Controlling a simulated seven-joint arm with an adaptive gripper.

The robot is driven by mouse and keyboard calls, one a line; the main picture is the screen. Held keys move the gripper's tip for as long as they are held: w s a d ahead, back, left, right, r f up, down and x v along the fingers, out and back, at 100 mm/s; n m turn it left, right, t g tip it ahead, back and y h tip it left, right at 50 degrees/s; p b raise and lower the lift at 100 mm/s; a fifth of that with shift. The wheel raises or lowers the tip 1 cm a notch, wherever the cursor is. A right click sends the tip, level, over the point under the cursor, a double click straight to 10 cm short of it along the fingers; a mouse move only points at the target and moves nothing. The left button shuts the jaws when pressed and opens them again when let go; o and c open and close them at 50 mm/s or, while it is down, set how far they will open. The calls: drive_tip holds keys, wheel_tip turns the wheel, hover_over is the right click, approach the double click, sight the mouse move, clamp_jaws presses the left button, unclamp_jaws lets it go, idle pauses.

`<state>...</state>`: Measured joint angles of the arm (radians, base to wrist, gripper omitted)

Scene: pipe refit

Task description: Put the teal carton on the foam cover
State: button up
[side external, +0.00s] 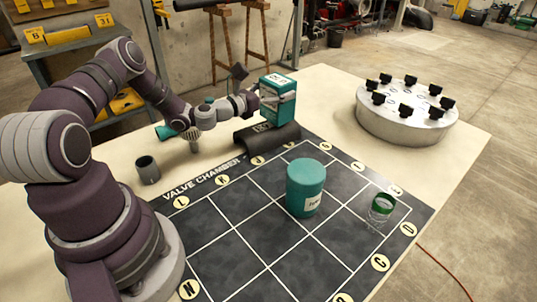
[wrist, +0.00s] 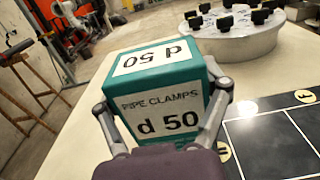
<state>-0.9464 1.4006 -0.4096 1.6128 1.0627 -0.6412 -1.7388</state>
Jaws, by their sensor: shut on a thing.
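The teal carton (side external: 281,101) has white labels. In the wrist view the carton (wrist: 165,95) reads "PIPE CLAMPS d 50" and fills the middle. My gripper (side external: 262,97) is shut on it, with a finger on each side in the wrist view (wrist: 164,112). The carton looks upright, just above or behind the foam cover (side external: 267,136), a dark half-round piece lying at the mat's back edge. I cannot tell whether the carton touches the cover. The cover does not show clearly in the wrist view.
A teal canister (side external: 305,188) and a clear jar with a green band (side external: 381,207) stand on the dark grid mat (side external: 232,245). A round grey flange with black knobs (side external: 405,117) stands at the back right. A grey cup (side external: 148,170) stands at left.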

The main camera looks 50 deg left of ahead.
drive_tip(key=shift+f, duration=0.55)
drive_tip(key=o, duration=1.2)
